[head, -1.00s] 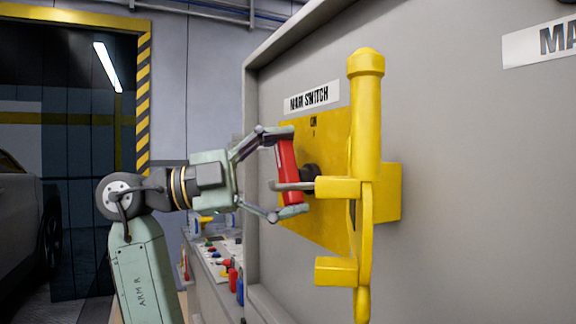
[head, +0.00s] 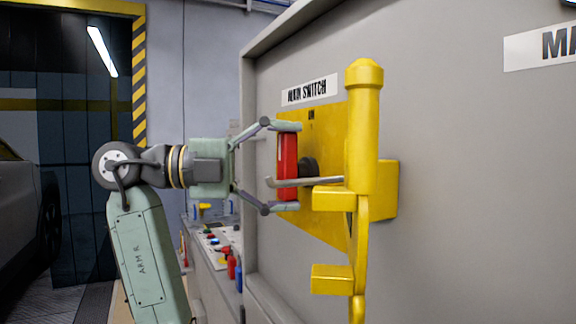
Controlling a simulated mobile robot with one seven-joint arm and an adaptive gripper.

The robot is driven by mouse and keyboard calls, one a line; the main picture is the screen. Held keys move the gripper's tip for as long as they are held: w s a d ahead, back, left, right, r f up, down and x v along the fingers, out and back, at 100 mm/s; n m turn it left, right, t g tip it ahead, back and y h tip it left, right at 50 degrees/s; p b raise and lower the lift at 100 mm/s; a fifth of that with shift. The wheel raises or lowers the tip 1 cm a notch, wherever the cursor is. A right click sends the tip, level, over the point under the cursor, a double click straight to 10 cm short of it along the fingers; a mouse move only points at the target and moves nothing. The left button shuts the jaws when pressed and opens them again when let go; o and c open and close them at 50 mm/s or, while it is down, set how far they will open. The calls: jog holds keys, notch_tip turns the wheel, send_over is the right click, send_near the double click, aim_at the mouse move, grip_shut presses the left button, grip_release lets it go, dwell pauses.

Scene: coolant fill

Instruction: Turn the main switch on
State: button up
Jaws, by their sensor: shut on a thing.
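The main switch has a red handle (head: 288,160) in front of a black hub on a yellow plate (head: 330,135), under a label reading "MAIN SWITCH" (head: 309,90). The handle stands upright, below the "ON" mark on the plate. My gripper (head: 285,166) is shut on the red handle, with one finger at its top end and one at its bottom end. A grey metal rod (head: 315,182) passes across the lower part of the handle from the yellow fixture. The hub is partly hidden behind the handle.
A yellow post with brackets (head: 364,130) stands close to the right of the handle. The grey cabinet wall (head: 480,200) fills the right side. A bench (head: 215,255) with tools and bottles is below, left of the cabinet. A car (head: 18,205) stands at far left.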

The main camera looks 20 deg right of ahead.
jog(key=o, duration=1)
jog(key=shift+o, duration=0.2)
jog(key=shift+a, duration=0.15)
jog(key=w+a, duration=0.2)
jog(key=a, duration=0.9)
jog(key=shift+w+a, duration=0.2)
jog(key=shift+a, duration=0.05)
